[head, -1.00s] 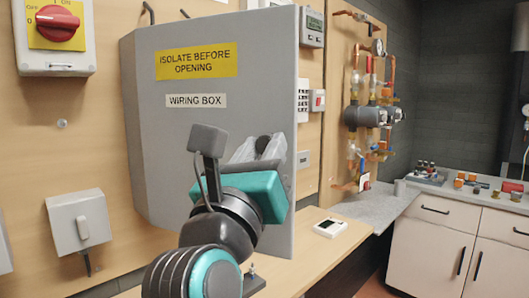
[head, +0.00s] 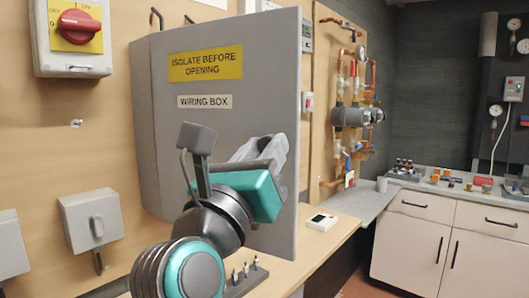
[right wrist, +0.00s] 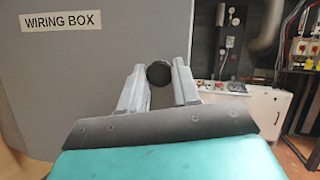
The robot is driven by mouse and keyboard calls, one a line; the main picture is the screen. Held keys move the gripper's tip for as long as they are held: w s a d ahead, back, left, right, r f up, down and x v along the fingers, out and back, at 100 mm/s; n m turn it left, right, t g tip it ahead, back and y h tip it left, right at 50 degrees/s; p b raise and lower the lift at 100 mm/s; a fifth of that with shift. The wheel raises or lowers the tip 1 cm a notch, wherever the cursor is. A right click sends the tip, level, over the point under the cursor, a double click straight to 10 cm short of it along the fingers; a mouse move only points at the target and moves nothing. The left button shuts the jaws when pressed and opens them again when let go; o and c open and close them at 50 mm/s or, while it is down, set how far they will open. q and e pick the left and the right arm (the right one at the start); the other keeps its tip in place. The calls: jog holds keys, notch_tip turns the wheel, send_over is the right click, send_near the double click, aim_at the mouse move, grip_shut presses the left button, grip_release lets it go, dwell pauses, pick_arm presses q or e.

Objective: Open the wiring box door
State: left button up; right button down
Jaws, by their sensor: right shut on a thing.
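The grey wiring box door (head: 230,135) carries a yellow "ISOLATE BEFORE OPENING" label (head: 205,66) and a white "WIRING BOX" label (head: 204,101). The door stands ajar, its right edge swung out from the wall; the box interior is hidden behind it. My right gripper (head: 272,148) is at the door's right side, its fingers shut on a round black knob (right wrist: 159,74), seen between them in the right wrist view. In the head view the fingers mostly hide the knob. My left gripper is out of view.
A red rotary isolator (head: 76,26) and a grey switch box (head: 92,219) are on the wall at left. A wooden bench (head: 330,236) runs below the door with a small white device (head: 321,222) on it. Copper pipework (head: 350,115) stands beyond.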

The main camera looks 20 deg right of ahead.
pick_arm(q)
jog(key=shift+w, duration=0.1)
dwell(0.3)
pick_arm(e)
jog(key=c, duration=0.8)
grip_release()
jog(key=shift+a+f, duration=0.1)
